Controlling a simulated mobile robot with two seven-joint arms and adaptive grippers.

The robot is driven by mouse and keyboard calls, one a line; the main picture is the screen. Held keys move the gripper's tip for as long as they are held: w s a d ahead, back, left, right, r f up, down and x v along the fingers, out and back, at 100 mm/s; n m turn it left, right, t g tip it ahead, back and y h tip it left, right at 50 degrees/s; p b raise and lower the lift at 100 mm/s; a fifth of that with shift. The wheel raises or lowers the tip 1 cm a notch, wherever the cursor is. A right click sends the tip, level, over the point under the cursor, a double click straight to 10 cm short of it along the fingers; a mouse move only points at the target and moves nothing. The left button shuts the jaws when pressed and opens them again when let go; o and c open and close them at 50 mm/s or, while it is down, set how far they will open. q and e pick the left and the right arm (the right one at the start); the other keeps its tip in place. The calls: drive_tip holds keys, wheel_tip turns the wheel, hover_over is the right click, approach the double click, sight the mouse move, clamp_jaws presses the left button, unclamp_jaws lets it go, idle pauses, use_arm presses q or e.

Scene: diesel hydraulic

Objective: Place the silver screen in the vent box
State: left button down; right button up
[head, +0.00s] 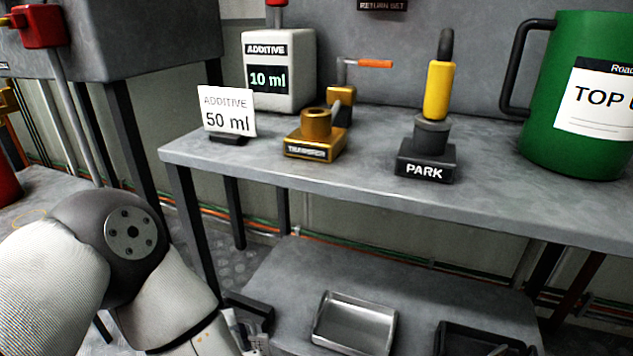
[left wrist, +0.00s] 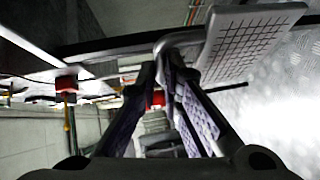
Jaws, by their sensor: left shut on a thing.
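The silver screen (left wrist: 250,38) shows in the left wrist view as a pale, flat panel with a dark grid and a rounded silver loop at its near end. My left gripper (left wrist: 172,62) is shut on that loop end, and the panel sticks out to the upper right, tilted. In the head view my left arm reaches down at the lower left, and only part of the gripper shows at the bottom edge; the screen cannot be made out there. I cannot pick out a vent box for certain. My right gripper is in neither view.
A silver tray (head: 355,322) and a black tray (head: 484,342) sit on the lower shelf. The bench above (head: 370,190) holds a white additive container (head: 280,70), a brass TRANSFER block (head: 315,140), a yellow-handled tool in the PARK block (head: 427,160) and a green jug (head: 578,100).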

use_arm(q)
drive_tip(key=s+a+r+n+g+y, duration=0.4)
drive_tip(key=s+r+n+g+y, duration=0.1)
drive_tip(key=s+r, duration=0.75)
drive_tip(key=w+d+r+m+t+h+p, duration=0.1)
drive_tip(key=w+r+m+t+h+p, duration=0.2)
drive_tip(key=w+r+m+h+p, duration=0.35)
drive_tip(key=w+r+m+t+h+p, duration=0.35)
drive_tip(key=w+h+p, duration=0.3)
drive_tip(key=w, duration=0.25)
drive_tip(key=s+r+m+g+h+p, duration=0.3)
drive_tip(key=s+m+h+p, duration=0.1)
drive_tip(key=s+m+h, duration=0.1)
drive_tip(key=s+r+m+g+h+p, duration=0.3)
drive_tip(key=s+r+m+h+p, duration=0.1)
drive_tip(key=s, duration=0.6)
drive_tip(key=m+h+p, duration=0.1)
drive_tip(key=m+h, duration=0.1)
drive_tip(key=h, duration=0.1)
drive_tip(key=shift+a+r, duration=0.2)
drive_tip(key=shift+a, duration=0.2)
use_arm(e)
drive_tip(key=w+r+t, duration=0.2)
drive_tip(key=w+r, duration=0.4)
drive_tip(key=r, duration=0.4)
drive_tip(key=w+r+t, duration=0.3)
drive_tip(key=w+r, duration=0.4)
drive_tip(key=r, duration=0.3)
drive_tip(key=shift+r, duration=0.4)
